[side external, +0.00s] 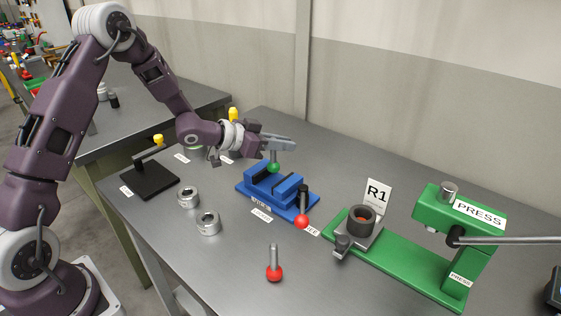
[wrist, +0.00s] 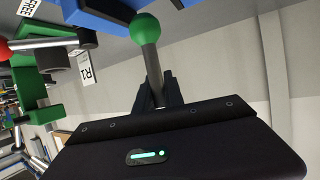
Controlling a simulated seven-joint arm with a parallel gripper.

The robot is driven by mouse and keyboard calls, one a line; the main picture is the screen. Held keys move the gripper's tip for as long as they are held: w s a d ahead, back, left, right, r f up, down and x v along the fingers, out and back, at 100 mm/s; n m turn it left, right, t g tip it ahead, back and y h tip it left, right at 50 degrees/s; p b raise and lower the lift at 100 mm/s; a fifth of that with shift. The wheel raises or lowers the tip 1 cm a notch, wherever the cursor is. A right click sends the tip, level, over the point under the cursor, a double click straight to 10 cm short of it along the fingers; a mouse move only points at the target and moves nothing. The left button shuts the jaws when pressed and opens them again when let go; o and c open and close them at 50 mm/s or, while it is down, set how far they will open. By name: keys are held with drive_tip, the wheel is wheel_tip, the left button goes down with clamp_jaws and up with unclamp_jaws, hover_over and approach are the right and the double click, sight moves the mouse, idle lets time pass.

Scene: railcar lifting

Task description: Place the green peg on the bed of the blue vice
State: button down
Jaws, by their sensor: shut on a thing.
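The green peg, a grey shaft with a green ball (side external: 274,168) at its lower end, hangs ball-down from my gripper (side external: 276,144). My gripper is shut on the shaft's upper part. The ball is at the blue vice (side external: 258,188), over or just behind its jaws; I cannot tell whether it touches. In the wrist view, the peg's shaft (wrist: 151,65) runs from between my fingers (wrist: 157,95) to the ball, and part of the blue vice (wrist: 95,12) shows beside it at the top. The vice's bed is largely hidden.
The vice handle has a red ball (side external: 302,222) at the front right. A red-ended peg (side external: 274,268) stands in front. Two metal rings (side external: 208,222) and a black stand (side external: 150,180) are left. A green press (side external: 425,255) with a grey cup (side external: 361,219) is right.

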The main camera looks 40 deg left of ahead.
drive_tip(key=shift+f, duration=1.8)
drive_tip(key=shift+f, duration=0.1)
drive_tip(key=c, duration=1.4)
unclamp_jaws()
drive_tip(key=shift+c, duration=0.2)
